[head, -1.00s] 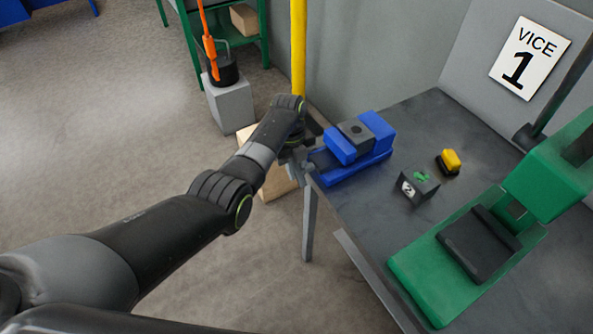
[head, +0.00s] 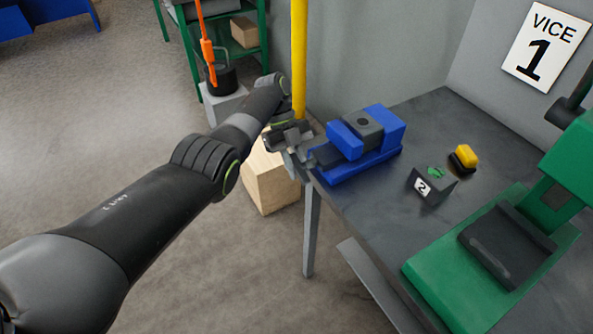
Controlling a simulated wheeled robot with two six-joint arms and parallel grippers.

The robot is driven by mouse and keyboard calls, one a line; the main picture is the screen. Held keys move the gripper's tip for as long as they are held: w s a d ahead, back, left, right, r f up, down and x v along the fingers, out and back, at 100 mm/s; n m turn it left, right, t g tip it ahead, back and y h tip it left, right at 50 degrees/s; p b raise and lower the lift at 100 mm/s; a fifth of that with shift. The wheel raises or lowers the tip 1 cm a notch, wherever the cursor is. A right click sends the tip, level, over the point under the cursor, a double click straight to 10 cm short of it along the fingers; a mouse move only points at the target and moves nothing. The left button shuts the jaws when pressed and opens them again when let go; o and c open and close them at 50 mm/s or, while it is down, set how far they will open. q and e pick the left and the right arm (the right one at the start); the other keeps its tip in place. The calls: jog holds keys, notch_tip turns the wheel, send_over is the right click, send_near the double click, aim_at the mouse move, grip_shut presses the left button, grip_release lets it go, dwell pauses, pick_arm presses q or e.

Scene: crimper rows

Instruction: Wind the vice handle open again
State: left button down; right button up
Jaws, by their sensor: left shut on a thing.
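The blue vice (head: 362,166) is fixed at the left end of the grey bench. A dark grey block (head: 363,124) with a round hole on top sits between its two blue jaws; I cannot tell if they press on it. My left arm comes in from the left, and my left gripper (head: 297,148) is at the vice's handle end, just off the bench edge. It is shut on the vice handle, which is mostly hidden by the fingers. My right gripper is not in view.
On the bench (head: 395,195) are a dark box marked 2 (head: 432,184), a yellow-topped button (head: 466,156) and a green press (head: 470,265). A yellow post (head: 299,60) stands close behind my gripper. A wooden box (head: 270,180) is on the floor below.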

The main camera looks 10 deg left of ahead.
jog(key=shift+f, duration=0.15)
pick_arm(q)
jog(key=c, duration=1.3)
grip_release()
